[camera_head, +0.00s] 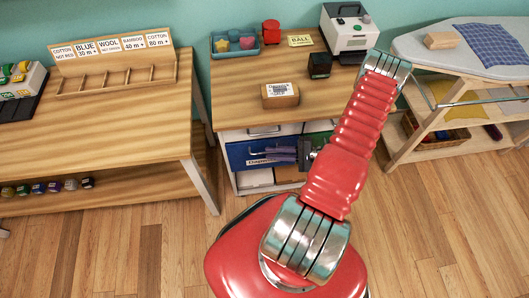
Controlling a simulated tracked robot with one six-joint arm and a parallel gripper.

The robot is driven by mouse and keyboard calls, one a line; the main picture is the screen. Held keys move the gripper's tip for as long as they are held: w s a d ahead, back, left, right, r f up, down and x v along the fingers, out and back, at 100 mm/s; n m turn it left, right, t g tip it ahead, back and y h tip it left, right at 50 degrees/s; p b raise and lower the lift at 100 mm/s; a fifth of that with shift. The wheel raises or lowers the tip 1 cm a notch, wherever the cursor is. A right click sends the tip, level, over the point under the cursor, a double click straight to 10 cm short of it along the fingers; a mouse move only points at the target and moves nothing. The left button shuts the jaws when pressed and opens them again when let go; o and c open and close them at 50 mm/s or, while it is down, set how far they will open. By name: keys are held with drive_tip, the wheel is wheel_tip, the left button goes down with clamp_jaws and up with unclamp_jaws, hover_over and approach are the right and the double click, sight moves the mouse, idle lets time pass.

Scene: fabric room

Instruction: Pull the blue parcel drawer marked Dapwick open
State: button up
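The blue parcel drawer (236,152) is in the front of the middle table unit, below the tabletop. Its white label (258,162) reads Dapwick, with its right end partly covered. My gripper (273,155) is in front of the blue drawer's right part, its fingers pointing left close to the handle area. The handle and the fingertips overlap in this view, so I cannot tell whether they touch or whether the gripper is open or shut. The drawer looks about level with the unit's front, though my arm hides its right side.
A white drawer (233,136) is above the blue one, and a green front (318,138) shows behind my arm. White (252,179) and brown (288,174) fronts are below. A boxed parcel (280,96) lies on the tabletop. The floor (150,245) at left is clear.

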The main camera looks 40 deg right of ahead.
drive_tip(key=shift+x, duration=1.9)
clamp_jaws()
drive_tip(key=shift+s+f, duration=0.1)
